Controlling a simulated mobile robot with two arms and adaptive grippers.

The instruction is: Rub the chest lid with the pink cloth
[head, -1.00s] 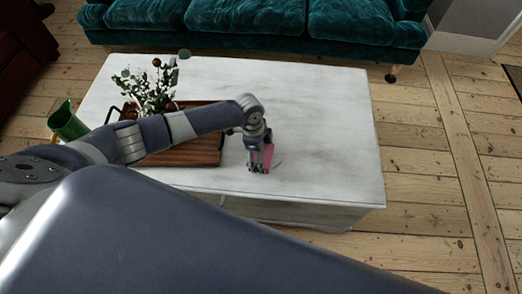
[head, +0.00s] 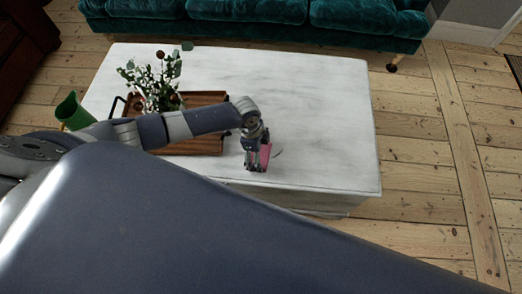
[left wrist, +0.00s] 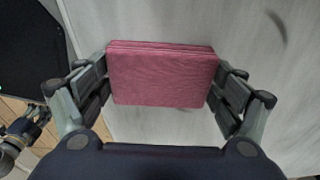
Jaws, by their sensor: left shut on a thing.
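The white chest lid (head: 322,125) spreads below my left arm. My left gripper (head: 255,166) is low over the lid near its front edge, just right of the wooden tray. It is shut on the folded pink cloth (head: 265,155), which shows at the fingers' right side. In the left wrist view the pink cloth (left wrist: 162,78) sits between the two fingers of my left gripper (left wrist: 162,85), with the pale lid (left wrist: 260,90) behind it. Whether the cloth touches the lid is hard to tell.
A wooden tray (head: 213,145) with a leafy plant (head: 160,85) lies on the lid's left part. A dark grey mark (head: 277,151) is on the lid beside the cloth. The lid's right side is clear. A teal sofa (head: 260,10) stands behind.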

